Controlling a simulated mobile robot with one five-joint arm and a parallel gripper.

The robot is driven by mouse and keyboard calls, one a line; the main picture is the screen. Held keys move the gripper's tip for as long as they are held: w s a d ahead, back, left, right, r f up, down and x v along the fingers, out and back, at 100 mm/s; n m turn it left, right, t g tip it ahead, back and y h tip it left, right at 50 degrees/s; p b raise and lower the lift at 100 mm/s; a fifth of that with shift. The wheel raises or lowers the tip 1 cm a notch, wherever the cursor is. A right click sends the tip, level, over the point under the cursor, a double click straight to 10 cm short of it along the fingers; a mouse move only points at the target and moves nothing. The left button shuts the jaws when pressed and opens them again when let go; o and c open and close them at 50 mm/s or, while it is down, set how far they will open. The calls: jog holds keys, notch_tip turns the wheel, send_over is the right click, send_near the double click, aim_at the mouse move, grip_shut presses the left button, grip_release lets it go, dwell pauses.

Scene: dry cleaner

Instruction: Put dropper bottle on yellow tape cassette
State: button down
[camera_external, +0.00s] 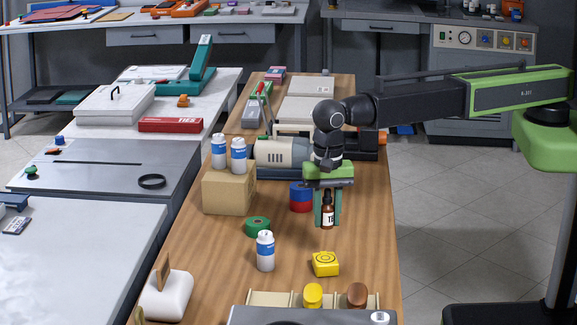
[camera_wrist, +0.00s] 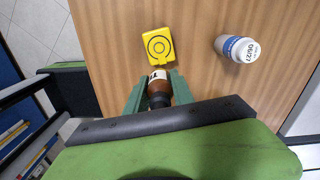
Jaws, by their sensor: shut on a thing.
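The dropper bottle (camera_external: 327,212) is small and brown with a white label and a dark top. My gripper (camera_external: 327,208) is shut on it and holds it upright, seemingly above the wooden table. In the wrist view the bottle (camera_wrist: 158,86) sits between the two green fingers (camera_wrist: 157,92). The yellow tape cassette (camera_external: 326,263) lies flat on the table, nearer the external camera than the bottle, with black rings on its top. In the wrist view the cassette (camera_wrist: 158,46) lies just beyond the bottle, with nothing on it.
A white and blue bottle (camera_external: 265,252) stands left of the cassette; it also shows in the wrist view (camera_wrist: 237,48). A green tape roll (camera_external: 257,227), a red and blue item (camera_external: 301,196) and a cardboard box (camera_external: 229,192) are near. A rack (camera_external: 265,299) is in front.

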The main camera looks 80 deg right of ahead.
aim_at(326, 258)
jog(key=a+f, duration=0.1)
jog(key=a+f+b, duration=0.1)
jog(key=a, duration=0.1)
jog(key=shift+f, duration=0.1)
jog(key=shift+a, duration=0.3)
notch_tip(326, 258, down, 4)
jog(key=b, duration=0.4)
jog(key=shift+f+b, duration=0.2)
jog(key=shift+b, duration=0.1)
jog(key=shift+r, duration=0.25)
jog(key=shift+f, duration=0.2)
jog(key=c, duration=1.1)
grip_release()
jog(key=shift+r, duration=0.1)
notch_tip(326, 258, up, 12)
jog(key=p, duration=1.2)
jog(key=shift+r+p, duration=0.1)
jog(key=shift+p, duration=0.2)
